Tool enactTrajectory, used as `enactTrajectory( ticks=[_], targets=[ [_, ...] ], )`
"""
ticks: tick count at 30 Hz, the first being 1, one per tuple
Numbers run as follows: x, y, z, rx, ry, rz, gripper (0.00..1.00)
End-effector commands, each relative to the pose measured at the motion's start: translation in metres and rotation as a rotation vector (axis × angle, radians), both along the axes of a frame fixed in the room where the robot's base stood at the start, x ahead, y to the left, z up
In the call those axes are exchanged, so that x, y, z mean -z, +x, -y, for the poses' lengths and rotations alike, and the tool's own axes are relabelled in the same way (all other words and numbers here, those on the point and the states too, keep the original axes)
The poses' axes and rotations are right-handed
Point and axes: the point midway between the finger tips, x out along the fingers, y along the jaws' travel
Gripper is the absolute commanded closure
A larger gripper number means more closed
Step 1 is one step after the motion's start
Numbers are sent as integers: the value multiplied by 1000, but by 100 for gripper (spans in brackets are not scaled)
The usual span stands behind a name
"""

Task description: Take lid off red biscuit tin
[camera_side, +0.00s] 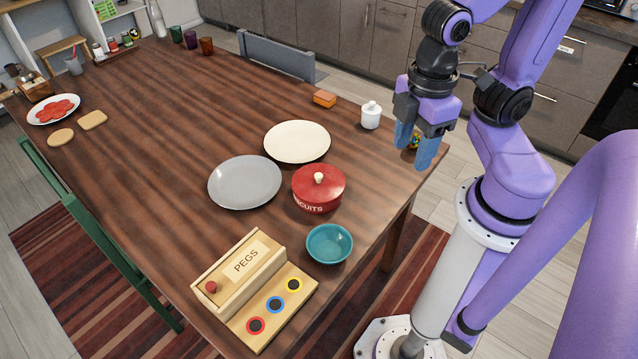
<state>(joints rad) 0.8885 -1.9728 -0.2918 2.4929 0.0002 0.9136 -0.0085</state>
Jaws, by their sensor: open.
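The red biscuit tin (316,203) stands on the wooden table, with white lettering on its front. Its red lid (336,181) is on top and has a cream round knob (319,178). My gripper (413,150) has blue fingers that point down. It is to the right of the tin and higher in the picture, near the table's right edge. The fingers are apart and empty, and nothing touches the tin.
A grey plate (245,182) and a cream plate (297,141) lie beside the tin. A teal bowl (330,244) and a pegs box (240,262) stand in front. A white lidded jar (371,115) and an orange-topped block (324,98) are behind. The table's left middle is clear.

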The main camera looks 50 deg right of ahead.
Motion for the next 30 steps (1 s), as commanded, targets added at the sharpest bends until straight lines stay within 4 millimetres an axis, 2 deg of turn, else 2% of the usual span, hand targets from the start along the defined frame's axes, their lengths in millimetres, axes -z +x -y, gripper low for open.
enactTrajectory(
  ticks=[5,14,24,30],
  targets=[
    [2,33,-11,34,-26,-3,48],
    [15,117,-22,104,-83,-25,48],
    [42,206,-7,180,-132,-71,48],
    [56,236,8,207,-145,-93,48]
  ],
)
